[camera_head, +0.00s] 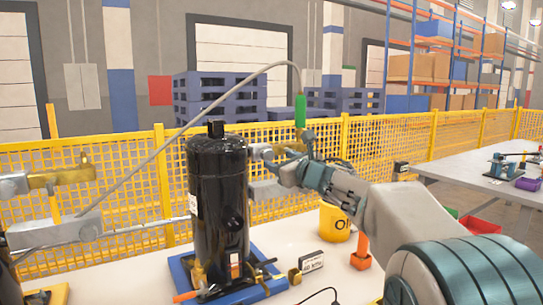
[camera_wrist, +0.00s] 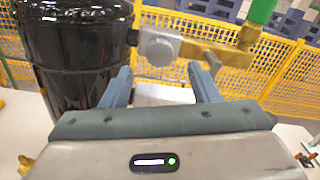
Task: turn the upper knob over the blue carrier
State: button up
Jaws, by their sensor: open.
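A tall black compressor (camera_head: 218,200) stands upright on the blue carrier (camera_head: 181,272); its side also fills the upper left of the wrist view (camera_wrist: 75,50). The upper knob (camera_wrist: 160,47) is a round grey disc on a grey block, beside the compressor and joined to a brass fitting. In the head view my gripper (camera_head: 272,168) is right of the compressor's upper part and partly hides the knob's area. In the wrist view my gripper (camera_wrist: 162,86) is open, its two fingers apart and empty between. The knob appears ahead, between the fingers' lines; no contact shows.
A green connector (camera_head: 300,111) with a grey hose rises above the fitting. A second brass fitting (camera_head: 62,177) is at far left. A yellow cup (camera_head: 335,222), an orange piece (camera_head: 361,255) and a small dark box (camera_head: 312,262) stand on the white table. Yellow fence (camera_head: 400,143) runs behind.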

aim_at(269, 155)
jog(key=shift+p+x, duration=0.45)
jog(key=shift+x, duration=2.35)
jog(key=c, duration=1)
